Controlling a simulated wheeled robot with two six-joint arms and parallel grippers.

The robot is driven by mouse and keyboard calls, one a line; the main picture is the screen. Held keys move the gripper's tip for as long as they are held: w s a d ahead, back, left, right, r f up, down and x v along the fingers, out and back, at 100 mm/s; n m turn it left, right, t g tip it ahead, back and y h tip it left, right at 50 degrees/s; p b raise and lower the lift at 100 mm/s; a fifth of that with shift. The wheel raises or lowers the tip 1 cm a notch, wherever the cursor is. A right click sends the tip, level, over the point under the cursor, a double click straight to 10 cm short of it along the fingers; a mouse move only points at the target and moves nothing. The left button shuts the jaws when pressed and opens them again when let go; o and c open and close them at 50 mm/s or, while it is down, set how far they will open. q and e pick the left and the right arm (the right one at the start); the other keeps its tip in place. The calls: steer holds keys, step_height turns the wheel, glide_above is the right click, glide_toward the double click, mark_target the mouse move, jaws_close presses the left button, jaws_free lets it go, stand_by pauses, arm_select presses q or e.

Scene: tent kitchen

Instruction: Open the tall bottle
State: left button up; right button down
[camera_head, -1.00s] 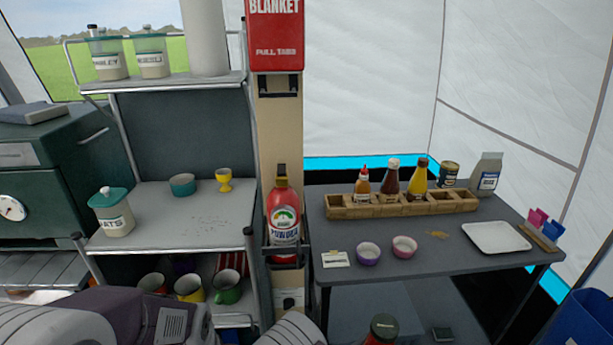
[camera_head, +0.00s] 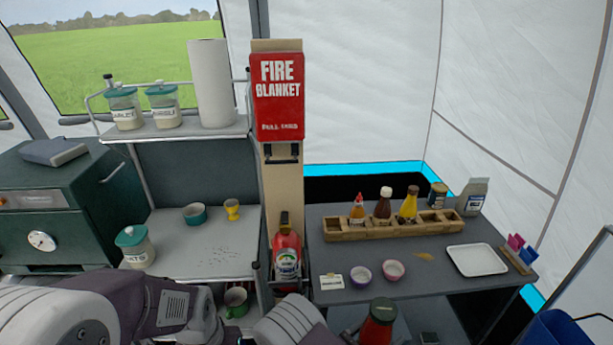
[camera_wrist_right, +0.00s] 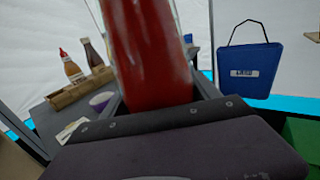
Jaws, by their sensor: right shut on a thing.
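A red bottle with a dark green lid (camera_head: 378,322) shows at the bottom of the head view, in front of the table; its lower part is cut off. In the right wrist view its red body (camera_wrist_right: 148,55) stands close up between the fingers of my right gripper (camera_wrist_right: 160,98), which is shut on it. The lid is outside the wrist view. My left arm crosses the lower left of the head view, but its gripper does not show.
The dark table (camera_head: 420,275) holds a wooden rack (camera_head: 345,233) with sauce bottles, two small bowls and a white tray (camera_head: 476,260). A fire extinguisher (camera_head: 287,255) hangs on the post left of the table. A blue bin (camera_head: 560,330) stands at the lower right.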

steer(key=shift+r, duration=0.5)
arm_select(q)
steer(key=shift+r, duration=0.35)
arm_select(e)
steer(key=shift+f, duration=0.1)
